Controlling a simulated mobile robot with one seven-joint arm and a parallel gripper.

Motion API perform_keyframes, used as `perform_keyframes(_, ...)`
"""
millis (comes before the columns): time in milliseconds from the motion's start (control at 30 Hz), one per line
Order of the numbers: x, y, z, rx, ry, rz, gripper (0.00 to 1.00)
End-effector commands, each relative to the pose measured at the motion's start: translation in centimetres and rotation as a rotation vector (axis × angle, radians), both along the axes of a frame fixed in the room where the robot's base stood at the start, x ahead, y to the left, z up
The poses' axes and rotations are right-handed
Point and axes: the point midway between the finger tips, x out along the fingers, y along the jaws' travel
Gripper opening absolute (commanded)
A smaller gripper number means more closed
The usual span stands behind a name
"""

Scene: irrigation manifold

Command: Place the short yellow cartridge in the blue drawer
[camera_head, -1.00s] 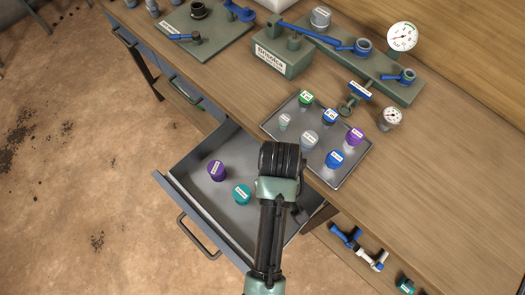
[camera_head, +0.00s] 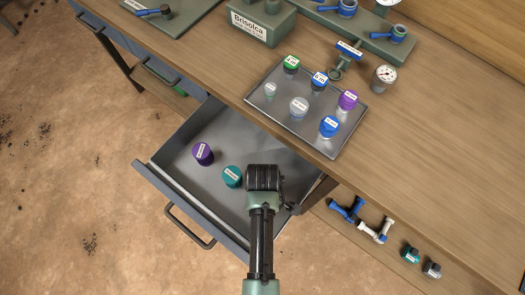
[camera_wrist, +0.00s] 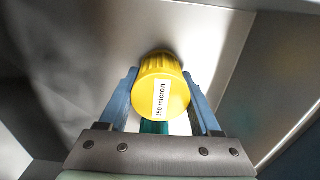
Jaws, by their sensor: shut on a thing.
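A yellow cartridge (camera_wrist: 162,85) labelled "250 micron" is between the fingers of my gripper (camera_wrist: 165,112) in the wrist view. My gripper is shut on it. Grey drawer metal shows behind the cartridge; whether it touches the drawer floor I cannot tell. In the head view the open blue drawer (camera_head: 184,209) is below the bench top, and my wrist is above its right part, hiding the fingers and the yellow cartridge. A purple cartridge (camera_head: 203,153) and a teal cartridge (camera_head: 232,176) stand inside the drawer, left of my wrist.
A metal tray (camera_head: 270,112) on the bench holds several capped cartridges. Valve fittings (camera_head: 346,208) lie on a lower shelf at right.

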Motion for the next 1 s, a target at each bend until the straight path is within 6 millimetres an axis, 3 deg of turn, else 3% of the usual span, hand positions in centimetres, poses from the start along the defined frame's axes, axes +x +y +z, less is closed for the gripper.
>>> perform_keyframes(433, 0.05, 0.00, -0.90, 0.000, -0.001, 0.000, 0.04)
perform_keyframes(467, 0.03, 0.01, -0.81, 0.000, -0.001, 0.000, 0.70)
perform_keyframes(600, 0.02, 0.01, -0.79, -0.001, -0.001, 0.000, 0.95)
perform_keyframes(1000, 0.04, 0.01, 0.09, 0.000, -0.002, 0.000, 0.95)
